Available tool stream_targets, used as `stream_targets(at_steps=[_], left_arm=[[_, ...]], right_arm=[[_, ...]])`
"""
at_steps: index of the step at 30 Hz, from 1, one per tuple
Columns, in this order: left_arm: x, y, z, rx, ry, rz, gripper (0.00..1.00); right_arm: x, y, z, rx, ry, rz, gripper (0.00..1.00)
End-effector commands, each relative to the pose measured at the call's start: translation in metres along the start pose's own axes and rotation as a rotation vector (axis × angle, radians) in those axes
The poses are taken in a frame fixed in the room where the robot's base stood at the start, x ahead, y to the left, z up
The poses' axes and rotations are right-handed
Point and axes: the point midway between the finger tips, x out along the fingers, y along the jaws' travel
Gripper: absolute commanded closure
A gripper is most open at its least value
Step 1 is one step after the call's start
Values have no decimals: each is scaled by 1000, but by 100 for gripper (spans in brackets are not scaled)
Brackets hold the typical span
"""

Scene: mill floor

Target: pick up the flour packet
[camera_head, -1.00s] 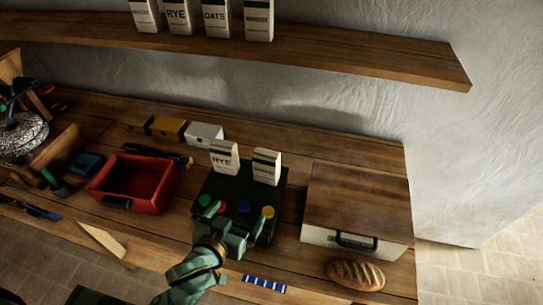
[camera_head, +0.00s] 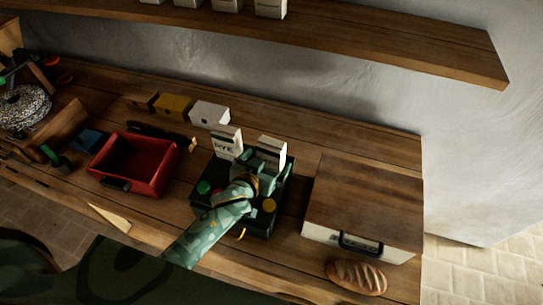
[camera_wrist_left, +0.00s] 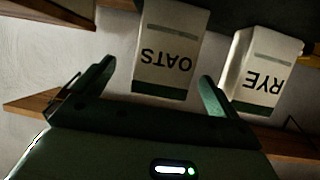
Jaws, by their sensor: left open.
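Two white flour packets with dark green bands stand on a dark green box (camera_head: 200,209) with coloured buttons. The left one reads RYE (camera_head: 226,144). The right one (camera_head: 271,148) reads OATS in the left wrist view (camera_wrist_left: 170,62), which is upside down; RYE (camera_wrist_left: 262,72) also shows there. My left gripper (camera_head: 262,166) is open in front of the OATS packet and hides its lower part. In the left wrist view, the open fingers (camera_wrist_left: 156,86) lie on either side of the OATS packet's near end; I cannot tell whether they touch it. My right gripper is not in view.
A red bin (camera_head: 132,168) stands left of the green box. A wooden-lidded box (camera_head: 366,205) and a bread loaf (camera_head: 356,276) are to the right. Small drawers (camera_head: 209,114) line the back. A wooden shelf (camera_head: 400,45) with packets hangs above.

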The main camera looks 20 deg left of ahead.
Motion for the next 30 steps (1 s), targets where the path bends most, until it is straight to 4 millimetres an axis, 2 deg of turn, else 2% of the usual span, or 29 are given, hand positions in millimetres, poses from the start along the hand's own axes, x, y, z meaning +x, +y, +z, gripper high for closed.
stream_targets(at_steps=[3,10,18,19,20,25,26,30], left_arm=[[12,-2,-2,0,1,0,2],[48,-5,-2,0,0,0,2],[53,-5,-2,-1,0,1,2],[53,-5,-2,-1,0,1,5],[53,-5,-2,-1,0,1,13],[53,-5,-2,-1,0,1,60],[53,-5,-2,-1,0,1,63],[53,-5,-3,-1,2,1,63]], right_arm=[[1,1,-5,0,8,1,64],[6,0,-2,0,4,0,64],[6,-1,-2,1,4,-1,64],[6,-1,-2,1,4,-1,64],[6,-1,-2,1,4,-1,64],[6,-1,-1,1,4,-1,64],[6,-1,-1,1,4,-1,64],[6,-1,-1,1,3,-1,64]])
